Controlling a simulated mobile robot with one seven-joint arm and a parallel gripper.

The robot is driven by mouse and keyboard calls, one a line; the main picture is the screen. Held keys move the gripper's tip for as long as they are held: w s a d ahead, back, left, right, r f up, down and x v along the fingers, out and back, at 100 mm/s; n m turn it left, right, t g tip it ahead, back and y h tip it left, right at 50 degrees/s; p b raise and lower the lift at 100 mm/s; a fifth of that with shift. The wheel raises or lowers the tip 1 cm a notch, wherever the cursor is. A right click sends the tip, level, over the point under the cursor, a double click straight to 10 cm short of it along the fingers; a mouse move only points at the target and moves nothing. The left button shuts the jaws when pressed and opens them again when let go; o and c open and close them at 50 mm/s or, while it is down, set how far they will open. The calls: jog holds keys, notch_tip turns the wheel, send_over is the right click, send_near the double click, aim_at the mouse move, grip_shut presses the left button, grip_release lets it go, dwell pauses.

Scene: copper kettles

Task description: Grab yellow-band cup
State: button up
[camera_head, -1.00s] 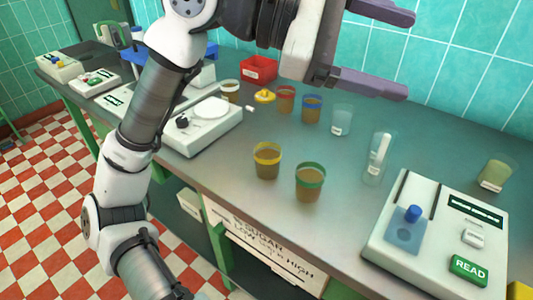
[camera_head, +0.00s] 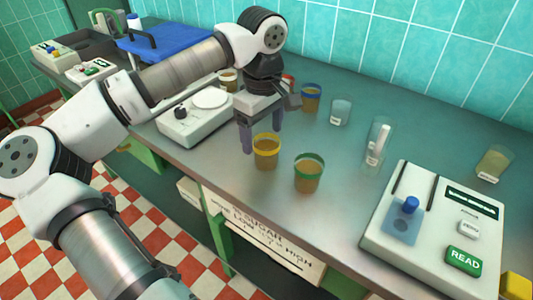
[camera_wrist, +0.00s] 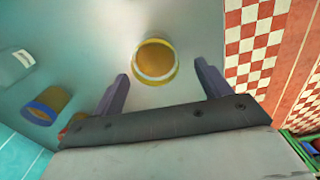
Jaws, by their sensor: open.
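The yellow-band cup (camera_head: 266,152) stands upright on the grey bench and holds brown liquid. My gripper (camera_head: 262,143) is open and points down just behind and at the cup, with one finger to its left and the other beyond it. In the wrist view the yellow-band cup (camera_wrist: 155,62) lies just ahead of the gap between the open fingertips of my gripper (camera_wrist: 160,72), with nothing held. I cannot tell whether a finger touches the cup.
A green-band cup (camera_head: 309,173) stands close on the right. A blue-band cup (camera_head: 311,98) and clear beakers (camera_head: 341,110) stand behind. A white scale (camera_head: 196,116) is left, and a white reader device (camera_head: 433,222) is right. The bench's front edge is near the cup.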

aim_at(267, 152)
jog(key=shift+d+f+p, duration=0.2)
jog(key=shift+f+p, duration=0.15)
jog(key=shift+f, duration=1.3)
jog(key=shift+d+f+p, duration=0.2)
jog(key=shift+f+p, duration=0.15)
jog(key=shift+f, duration=1.25)
jog(key=c, duration=1.1)
jog(key=shift+r, duration=0.1)
